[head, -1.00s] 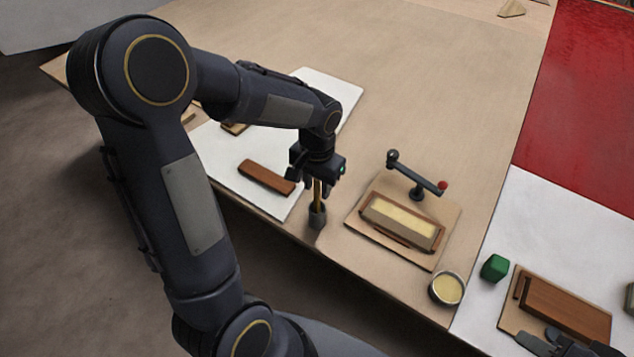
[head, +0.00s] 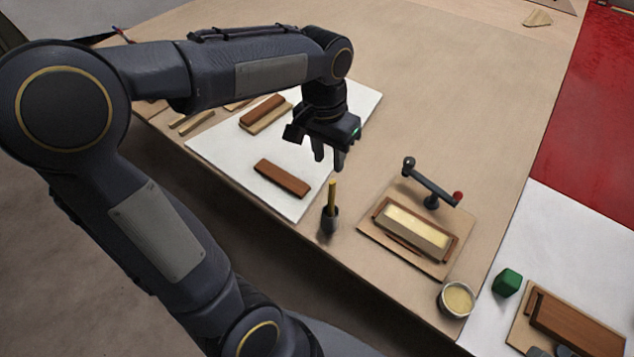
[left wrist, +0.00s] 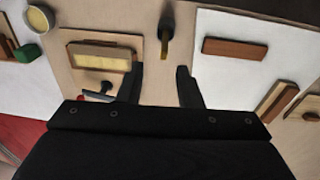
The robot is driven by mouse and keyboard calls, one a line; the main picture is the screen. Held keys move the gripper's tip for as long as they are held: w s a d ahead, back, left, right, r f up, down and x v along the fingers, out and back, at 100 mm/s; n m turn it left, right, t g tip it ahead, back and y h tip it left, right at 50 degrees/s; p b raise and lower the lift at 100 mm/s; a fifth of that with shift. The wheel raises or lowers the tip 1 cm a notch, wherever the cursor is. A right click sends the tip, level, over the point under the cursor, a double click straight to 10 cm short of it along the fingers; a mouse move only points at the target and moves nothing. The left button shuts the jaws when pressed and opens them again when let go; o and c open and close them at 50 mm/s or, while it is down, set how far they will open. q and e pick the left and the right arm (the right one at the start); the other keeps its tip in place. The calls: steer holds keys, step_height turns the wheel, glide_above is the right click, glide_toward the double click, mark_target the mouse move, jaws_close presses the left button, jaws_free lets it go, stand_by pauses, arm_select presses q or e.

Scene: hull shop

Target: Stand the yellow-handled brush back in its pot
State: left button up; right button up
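The yellow-handled brush (head: 332,196) stands upright in a small dark grey pot (head: 329,222) near the table's front edge, its handle pointing up. In the left wrist view the brush handle (left wrist: 164,36) shows beyond the fingertips, with nothing between them. My left gripper (head: 328,166) is open and empty, above and a little behind the brush, apart from it. It also shows in the left wrist view (left wrist: 158,75). The brush's lower end is hidden inside the pot. My right gripper cannot be made out; only dark parts show at the bottom right edge of the head view.
Right of the pot is a board (head: 375,238) with a wood-framed cream block and a crank clamp (head: 432,186). A bowl (head: 457,299) and green block (head: 507,282) lie further right. A white sheet (head: 225,150) with brown blocks is left.

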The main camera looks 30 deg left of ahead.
arm_select(q)
steer(key=s+d+f+n+t+h, duration=0.1)
steer(key=s+d+t, duration=0.1)
steer(key=s, duration=0.5)
steer(key=s+d+n+t+h, duration=0.1)
steer(key=s+d+t+h, duration=0.1)
steer(key=s, duration=0.5)
steer(key=shift+s+f+t, duration=0.35)
steer(key=shift+s+t, duration=0.05)
steer(key=shift+t, duration=0.1)
